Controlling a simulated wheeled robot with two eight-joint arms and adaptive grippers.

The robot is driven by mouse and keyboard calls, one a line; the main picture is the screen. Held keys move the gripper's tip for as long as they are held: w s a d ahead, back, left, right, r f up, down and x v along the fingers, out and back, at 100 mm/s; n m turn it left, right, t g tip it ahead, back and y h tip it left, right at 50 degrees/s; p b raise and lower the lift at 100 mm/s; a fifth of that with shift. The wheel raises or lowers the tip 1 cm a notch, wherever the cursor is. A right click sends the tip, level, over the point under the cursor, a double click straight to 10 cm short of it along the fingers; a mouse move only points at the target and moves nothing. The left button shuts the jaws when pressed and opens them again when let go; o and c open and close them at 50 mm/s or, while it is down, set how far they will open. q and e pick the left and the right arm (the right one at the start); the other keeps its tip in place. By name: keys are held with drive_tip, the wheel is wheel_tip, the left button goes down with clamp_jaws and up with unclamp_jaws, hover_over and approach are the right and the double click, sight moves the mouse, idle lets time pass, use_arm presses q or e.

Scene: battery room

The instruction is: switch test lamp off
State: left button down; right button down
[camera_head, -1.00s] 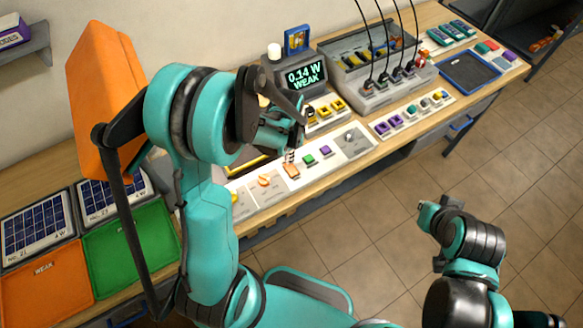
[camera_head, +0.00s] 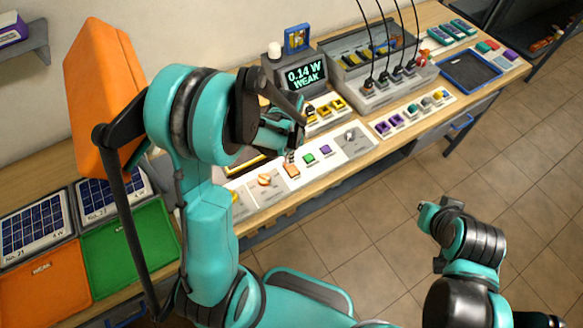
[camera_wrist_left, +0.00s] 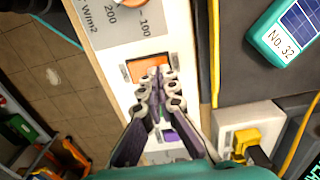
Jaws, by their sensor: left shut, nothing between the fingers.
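An orange rocker switch (camera_head: 292,171) sits on the white control strip (camera_head: 335,160) along the bench front, between an orange dial (camera_head: 265,180) and a green button (camera_head: 309,159). The switch also shows in the left wrist view (camera_wrist_left: 146,68). My left gripper (camera_head: 291,157) points down at it. In the wrist view its shut, empty fingertips (camera_wrist_left: 158,76) overlap the lower right part of the switch; I cannot tell whether they touch. A large orange housing (camera_head: 105,95), perhaps the lamp, stands at the left. My right gripper (camera_head: 430,212) hangs over the floor; its fingers are unclear.
A display (camera_head: 306,77) reads "0.14 W WEAK". Solar panels (camera_head: 35,222) lie by a green tray (camera_head: 130,245) and an orange tray (camera_head: 45,290) at the left. A cabled box (camera_head: 385,95) and blue tray (camera_head: 470,68) stand to the right. The floor ahead is clear.

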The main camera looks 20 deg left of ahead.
use_arm(q)
drive_tip(key=shift+f+b, duration=0.55)
drive_tip(key=shift+f, duration=0.05)
drive_tip(key=shift+r, duration=0.1)
drive_tip(key=shift+r+p, duration=2.5)
drive_tip(key=shift+r, duration=0.95)
drive_tip(key=s+d+r+n+t+b, duration=0.2)
drive_tip(key=s+r+n+t+b, duration=0.2)
drive_tip(key=s+n+t+b, duration=0.3)
drive_tip(key=s+b, duration=0.4)
drive_tip(key=shift+s+d+r+n, duration=0.15)
drive_tip(key=shift+s+r+n, duration=0.05)
drive_tip(key=shift+s+n, duration=0.15)
